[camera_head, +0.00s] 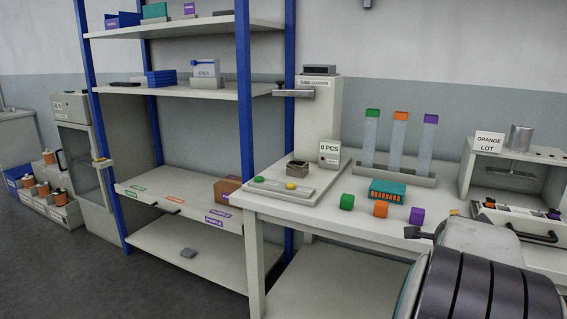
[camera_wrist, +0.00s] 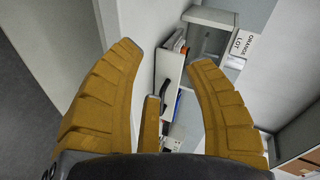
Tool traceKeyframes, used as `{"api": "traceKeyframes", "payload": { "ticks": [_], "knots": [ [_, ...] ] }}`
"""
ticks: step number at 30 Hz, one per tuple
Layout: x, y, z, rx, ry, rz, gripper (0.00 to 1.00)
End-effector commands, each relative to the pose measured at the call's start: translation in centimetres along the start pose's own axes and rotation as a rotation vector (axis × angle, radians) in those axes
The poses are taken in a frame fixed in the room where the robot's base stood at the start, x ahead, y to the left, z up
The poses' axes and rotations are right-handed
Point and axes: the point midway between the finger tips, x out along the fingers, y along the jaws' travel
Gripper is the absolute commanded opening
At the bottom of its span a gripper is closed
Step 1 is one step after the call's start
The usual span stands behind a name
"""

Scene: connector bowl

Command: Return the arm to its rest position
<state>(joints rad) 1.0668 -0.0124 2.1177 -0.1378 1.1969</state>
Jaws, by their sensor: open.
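In the head view my arm fills the lower right corner, in front of the workbench's right end. The gripper's fingers cannot be made out there.
Tall tubes (camera_head: 399,140) stand behind. A blue-posted shelf (camera_head: 190,92) stands left. The floor (camera_head: 60,275) at left is clear.

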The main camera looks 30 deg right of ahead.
Motion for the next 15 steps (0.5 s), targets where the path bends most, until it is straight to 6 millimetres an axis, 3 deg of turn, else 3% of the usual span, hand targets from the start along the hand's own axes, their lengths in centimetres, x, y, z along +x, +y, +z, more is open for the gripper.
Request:
{"api": "traceKeyframes", "payload": {
  "ticks": [1,5,9,12,15],
  "knots": [
    [-2.5,-2.7,2.7,-0.097,-0.081,0.015,0.47],
    [-8.1,-4.5,9.3,-0.364,-0.275,0.056,0.47],
    [-15.4,-5.2,14.9,-0.680,-0.492,0.064,0.47],
    [-21.1,-5.0,17.5,-0.914,-0.646,0.047,0.47],
    [-26.6,-4.3,18.9,-1.143,-0.791,0.012,0.47]
  ]
}}
